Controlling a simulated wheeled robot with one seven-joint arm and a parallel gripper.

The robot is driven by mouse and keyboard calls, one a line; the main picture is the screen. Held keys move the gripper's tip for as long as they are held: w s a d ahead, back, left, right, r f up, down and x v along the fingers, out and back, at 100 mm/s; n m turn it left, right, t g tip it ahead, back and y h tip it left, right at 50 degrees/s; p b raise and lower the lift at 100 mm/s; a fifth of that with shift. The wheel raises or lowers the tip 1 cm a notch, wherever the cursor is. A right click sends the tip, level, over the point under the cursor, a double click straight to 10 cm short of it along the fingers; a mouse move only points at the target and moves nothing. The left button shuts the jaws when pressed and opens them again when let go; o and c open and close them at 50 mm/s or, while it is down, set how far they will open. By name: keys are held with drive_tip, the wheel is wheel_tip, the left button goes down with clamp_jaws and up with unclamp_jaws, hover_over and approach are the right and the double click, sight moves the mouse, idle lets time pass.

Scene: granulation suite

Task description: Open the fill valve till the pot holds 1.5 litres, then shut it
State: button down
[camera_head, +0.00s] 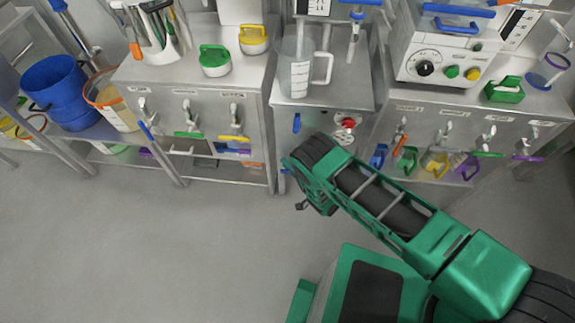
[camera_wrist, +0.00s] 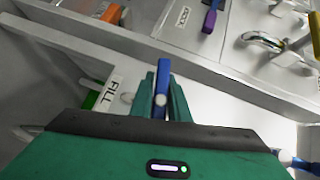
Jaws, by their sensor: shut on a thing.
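In the wrist view my gripper (camera_wrist: 163,92) is shut on a blue lever handle (camera_wrist: 162,75), with one green finger on each side of it. A white label reading FILL (camera_wrist: 113,92) sits just left of the fingers, so this is the fill valve. In the head view a clear graduated pot (camera_head: 300,76) with a side handle stands upright on the middle bench. I cannot make out its liquid level. My arm reaches to the front of that bench, and its links hide the grasp there.
A red knob (camera_head: 348,123) and a blue handle (camera_head: 297,122) are on the middle bench's front. A control box (camera_head: 440,45) stands right, above several coloured handles. A blue bucket (camera_head: 62,90) is at left. The floor (camera_head: 140,240) at front left is clear.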

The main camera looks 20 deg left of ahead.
drive_tip(key=shift+w+d+f+n+h, duration=0.2)
drive_tip(key=shift+d+f+n+h, duration=0.25)
drive_tip(key=shift+n+h, duration=1.1)
drive_tip(key=shift+w+d+f+n+h, duration=0.2)
drive_tip(key=shift+d+n+h, duration=0.45)
drive_tip(key=shift+h, duration=1.65)
drive_tip(key=shift+w+d+f+n+h, duration=0.15)
drive_tip(key=shift+d+f+n+h, duration=0.2)
drive_tip(key=shift+n+h, duration=1.3)
drive_tip(key=shift+m+h, duration=0.25)
drive_tip(key=shift+h, duration=0.15)
drive_tip(key=c, duration=1.8)
unclamp_jaws()
drive_tip(key=shift+o, duration=0.2)
drive_tip(key=shift+t, duration=0.3)
